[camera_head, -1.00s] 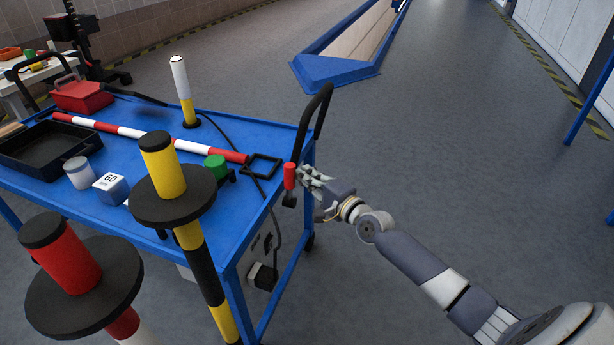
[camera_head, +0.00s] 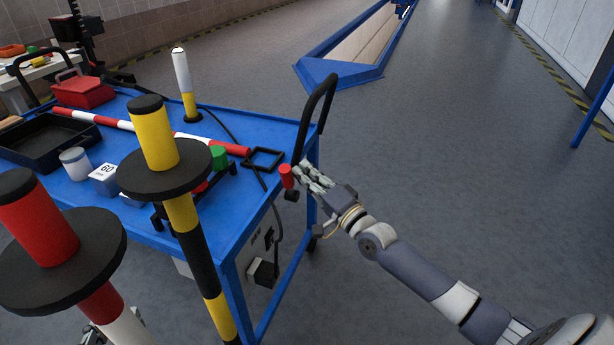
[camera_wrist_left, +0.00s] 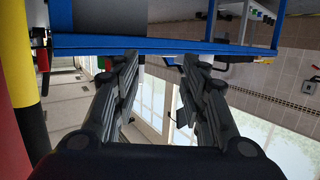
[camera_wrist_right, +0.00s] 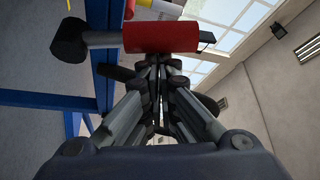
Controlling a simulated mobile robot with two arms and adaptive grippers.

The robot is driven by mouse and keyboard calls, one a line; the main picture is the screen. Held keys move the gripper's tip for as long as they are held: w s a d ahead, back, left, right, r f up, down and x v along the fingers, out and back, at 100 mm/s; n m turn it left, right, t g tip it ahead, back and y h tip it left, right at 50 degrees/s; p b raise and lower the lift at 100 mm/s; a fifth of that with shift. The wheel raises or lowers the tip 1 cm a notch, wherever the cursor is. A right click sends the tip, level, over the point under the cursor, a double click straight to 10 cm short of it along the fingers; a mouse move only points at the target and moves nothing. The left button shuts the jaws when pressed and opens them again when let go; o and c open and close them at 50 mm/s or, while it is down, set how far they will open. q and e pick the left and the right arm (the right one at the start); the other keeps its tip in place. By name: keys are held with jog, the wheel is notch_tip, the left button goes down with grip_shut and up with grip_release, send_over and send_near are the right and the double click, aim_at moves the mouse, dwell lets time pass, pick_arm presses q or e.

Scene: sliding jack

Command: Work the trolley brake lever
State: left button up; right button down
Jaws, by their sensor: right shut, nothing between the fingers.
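The brake lever has a red grip (camera_head: 287,176) and a dark end below it, at the right end of the blue trolley (camera_head: 215,225). Its top leans slightly left in the head view. My right gripper (camera_head: 304,174) is shut and empty, with its fingertips right beside the grip. In the right wrist view the red grip (camera_wrist_right: 160,37) lies crosswise just past the closed fingertips (camera_wrist_right: 157,64); I cannot tell whether they touch. My left gripper (camera_wrist_left: 159,60) is open and empty, its fingers apart below the trolley's blue edge.
A black push handle (camera_head: 318,112) rises at the trolley's end near my right gripper. Yellow-black (camera_head: 186,225) and red-white (camera_head: 100,300) posts with black discs stand in front. A striped bar (camera_head: 200,142), a tray and jars lie on top. The floor to the right is clear.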

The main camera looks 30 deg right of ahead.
pick_arm(q)
notch_tip(320, 180, up, 11)
jog(key=d+t+h+b, duration=0.1)
jog(key=t+h+b, duration=0.1)
jog(key=t, duration=0.4)
jog(key=shift+d, duration=0.25)
pick_arm(e)
jog(key=shift+s+a+f+n+t+y, duration=0.15)
jog(key=shift+s+a+n+t+y, duration=0.3)
jog(key=shift+n, duration=0.75)
jog(key=shift+s+a, duration=0.1)
jog(key=shift+a, duration=0.1)
jog(key=v, duration=1.2)
